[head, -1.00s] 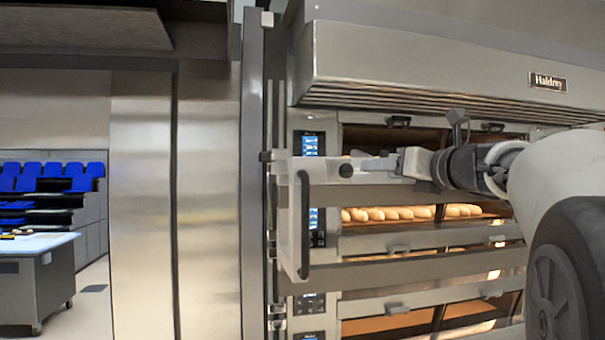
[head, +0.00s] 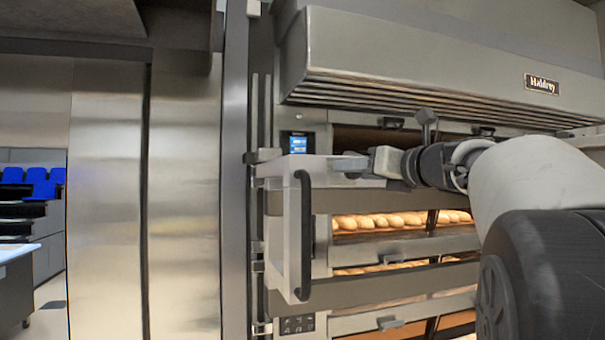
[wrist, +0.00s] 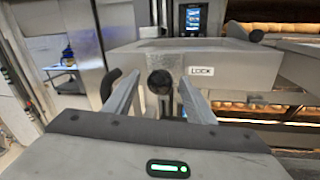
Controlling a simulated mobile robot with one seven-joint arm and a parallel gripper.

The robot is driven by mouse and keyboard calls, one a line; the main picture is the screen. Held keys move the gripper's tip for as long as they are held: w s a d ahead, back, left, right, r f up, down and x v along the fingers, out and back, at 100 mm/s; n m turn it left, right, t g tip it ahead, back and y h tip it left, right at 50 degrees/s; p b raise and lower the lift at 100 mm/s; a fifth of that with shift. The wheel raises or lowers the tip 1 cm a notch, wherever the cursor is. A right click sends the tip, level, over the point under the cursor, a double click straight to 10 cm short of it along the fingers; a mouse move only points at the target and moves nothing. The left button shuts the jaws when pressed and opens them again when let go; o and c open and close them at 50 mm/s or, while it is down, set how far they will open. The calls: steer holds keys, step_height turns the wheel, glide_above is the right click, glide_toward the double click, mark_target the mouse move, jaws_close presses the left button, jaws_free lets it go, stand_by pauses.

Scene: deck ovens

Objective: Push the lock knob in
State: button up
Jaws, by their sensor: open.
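The lock knob (wrist: 160,82) is round and black, on the front of a pale metal bar (wrist: 225,62) beside a white LOCK label (wrist: 201,71). In the wrist view the knob shows between the fingertips of my gripper (wrist: 160,84), which is open, with one finger on each side. I cannot tell whether the fingers touch the knob or the bar. In the head view my gripper (head: 353,164) is at the top of the bar, left of my wrist, and the knob cannot be made out there.
A black vertical handle (head: 305,237) hangs at the left of the bar. Deck ovens with bread rolls (head: 390,221) stand behind. A blue-lit control screen (head: 298,143) is above the bar. A tall steel panel (head: 185,200) stands to the left.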

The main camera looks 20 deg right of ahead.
steer(key=shift+s, duration=0.15)
jaws_close()
steer(key=shift+w+r+p, duration=0.2)
steer(key=shift+w+p, duration=0.05)
steer(key=shift+p, duration=0.15)
steer(key=shift+d+p+x, duration=0.25)
steer(key=shift+p+x, duration=0.4)
steer(key=shift+x, duration=0.35)
steer(key=shift+s+f, duration=0.1)
steer(key=shift+c, duration=2)
jaws_free()
steer(key=o, duration=0.4)
steer(key=shift+w+f, duration=0.1)
steer(key=shift+w, duration=0.15)
steer(key=shift+s, duration=0.1)
steer(key=shift+s, duration=0.1)
